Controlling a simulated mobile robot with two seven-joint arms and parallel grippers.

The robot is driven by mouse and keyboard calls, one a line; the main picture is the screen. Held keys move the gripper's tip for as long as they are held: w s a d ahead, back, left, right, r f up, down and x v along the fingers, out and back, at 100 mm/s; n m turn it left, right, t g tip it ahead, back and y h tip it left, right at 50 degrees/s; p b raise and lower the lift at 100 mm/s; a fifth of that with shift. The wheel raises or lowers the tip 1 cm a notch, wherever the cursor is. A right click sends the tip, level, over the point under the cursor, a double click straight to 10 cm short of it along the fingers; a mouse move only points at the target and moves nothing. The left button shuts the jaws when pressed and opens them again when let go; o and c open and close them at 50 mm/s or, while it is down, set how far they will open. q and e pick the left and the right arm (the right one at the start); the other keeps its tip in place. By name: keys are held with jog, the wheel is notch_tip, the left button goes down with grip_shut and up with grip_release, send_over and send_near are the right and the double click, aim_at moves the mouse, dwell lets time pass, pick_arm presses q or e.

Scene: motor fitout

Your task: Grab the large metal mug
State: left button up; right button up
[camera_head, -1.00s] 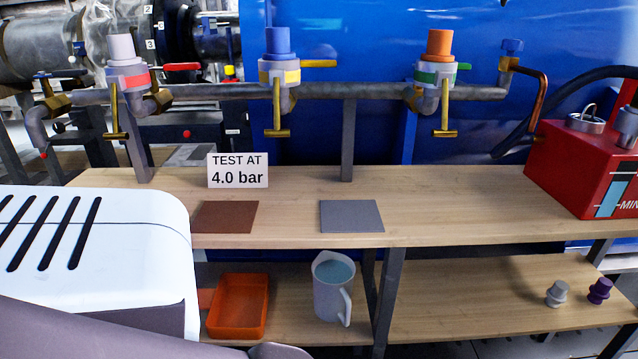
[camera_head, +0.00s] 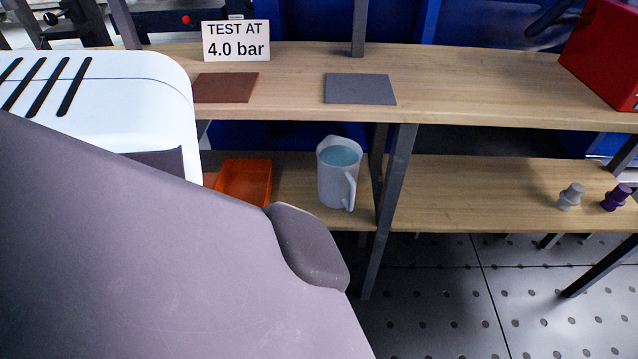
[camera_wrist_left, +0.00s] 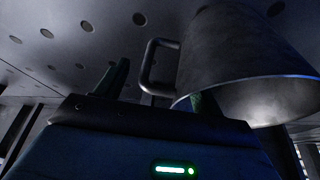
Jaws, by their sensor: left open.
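The large metal mug (camera_wrist_left: 245,50) shows in the left wrist view, grey and tilted in the picture, partly cut off at the right. Its handle (camera_wrist_left: 150,65) sticks out to the left. My left gripper (camera_wrist_left: 158,84) is open. One finger stands left of the handle and the other overlaps the mug's wide rim, so the handle appears between them in the picture. Whether a finger touches the mug, I cannot tell. In the head view the metal mug and my left gripper do not show; my left arm fills the lower left. My right gripper is in neither view.
A white jug (camera_head: 333,185) with bluish contents and an orange tray (camera_head: 243,182) stand on the lower shelf (camera_head: 450,195). The upper shelf (camera_head: 480,85) carries a brown and a grey plate. The perforated floor (camera_head: 440,310) in front is clear at right.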

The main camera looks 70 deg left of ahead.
pick_arm(q)
jog(key=c, duration=0.4)
grip_shut()
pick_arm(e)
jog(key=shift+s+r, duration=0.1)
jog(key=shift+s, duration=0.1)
pick_arm(q)
jog(key=shift+r, duration=0.1)
